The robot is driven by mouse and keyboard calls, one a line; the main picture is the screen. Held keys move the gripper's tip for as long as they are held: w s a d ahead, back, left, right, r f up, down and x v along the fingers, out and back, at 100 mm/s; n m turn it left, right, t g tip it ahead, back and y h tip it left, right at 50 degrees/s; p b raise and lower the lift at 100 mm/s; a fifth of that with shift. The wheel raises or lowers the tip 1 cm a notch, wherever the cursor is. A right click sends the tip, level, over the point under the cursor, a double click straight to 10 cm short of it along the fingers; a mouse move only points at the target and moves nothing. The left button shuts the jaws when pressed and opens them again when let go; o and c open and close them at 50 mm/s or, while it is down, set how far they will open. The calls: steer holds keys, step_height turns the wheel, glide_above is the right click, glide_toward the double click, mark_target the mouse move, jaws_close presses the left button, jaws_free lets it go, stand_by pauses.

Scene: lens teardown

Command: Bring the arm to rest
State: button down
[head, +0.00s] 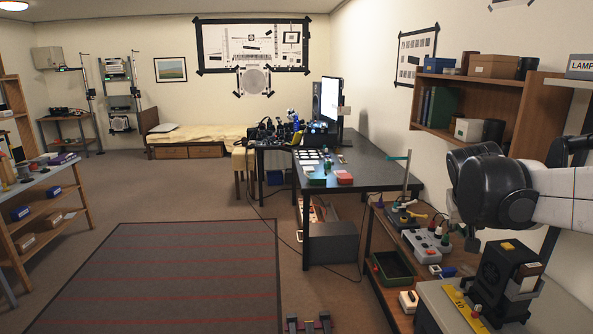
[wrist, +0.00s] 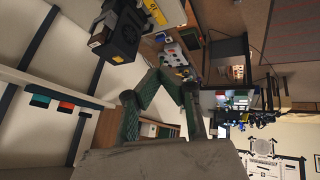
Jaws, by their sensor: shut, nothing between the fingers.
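My arm reaches in from the right edge of the head view, with a white link and a large black joint (head: 490,187) in front of the wall shelf. My gripper (wrist: 154,80) shows in the wrist view with its green-patterned fingers shut and their tips together. Nothing is held between them. I cannot make out the gripper's fingers in the head view. The wrist picture is turned, with the room tilted around the gripper. The black device on the side bench (head: 500,277) stands below the arm joint in the head view and also shows in the wrist view (wrist: 120,33).
A wooden wall shelf (head: 524,100) is behind my arm. A bench with a grey control box (head: 428,245) and a green tray (head: 393,268) runs along the right wall. A dark table (head: 365,172) stands beyond. Open floor with a striped rug (head: 190,275) lies left.

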steer(key=s+a+f+n+y+b, duration=0.1)
steer(key=s+a+f+y, duration=0.1)
steer(key=s+a+f, duration=0.3)
steer(key=s+a+f+n+t+y+b, duration=0.1)
steer(key=s+a+f, duration=0.4)
steer(key=s+a, duration=0.8)
steer(key=s+y+b, duration=0.1)
steer(key=s, duration=0.3)
steer(key=shift+s+f+n+t+y, duration=0.3)
steer(key=shift+f, duration=0.1)
